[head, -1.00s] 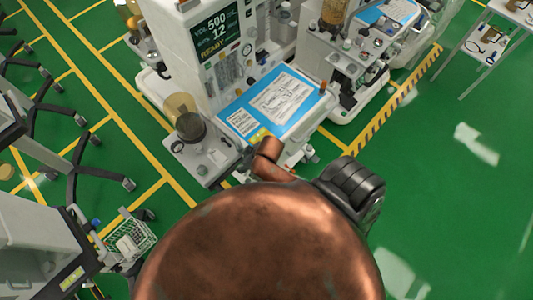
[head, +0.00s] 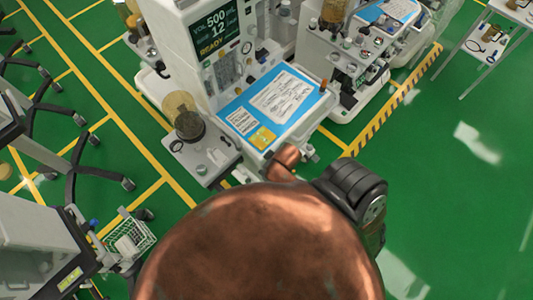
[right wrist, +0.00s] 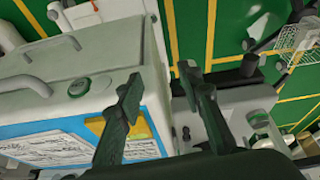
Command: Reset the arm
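My right arm reaches from behind a large copper dome in the head view, with a dark joint (head: 352,190) and a short copper link (head: 288,158) beside the front edge of an anaesthesia cart (head: 200,60). The right gripper is hidden in the head view. In the right wrist view, the right gripper (right wrist: 158,80) has two dark fingers spread apart with nothing held between them. The cart's blue-bordered work surface (head: 232,106) carries white papers (head: 279,95) and a yellow note (head: 262,138); the note also shows in the wrist view (right wrist: 135,128). My left gripper is not in view.
A second cart (head: 345,60) stands behind to the right. A grey unit (head: 38,235) and a wire basket (head: 133,238) are at the left, near black wheeled bases (head: 80,155). Green floor (head: 460,200) is open at the right.

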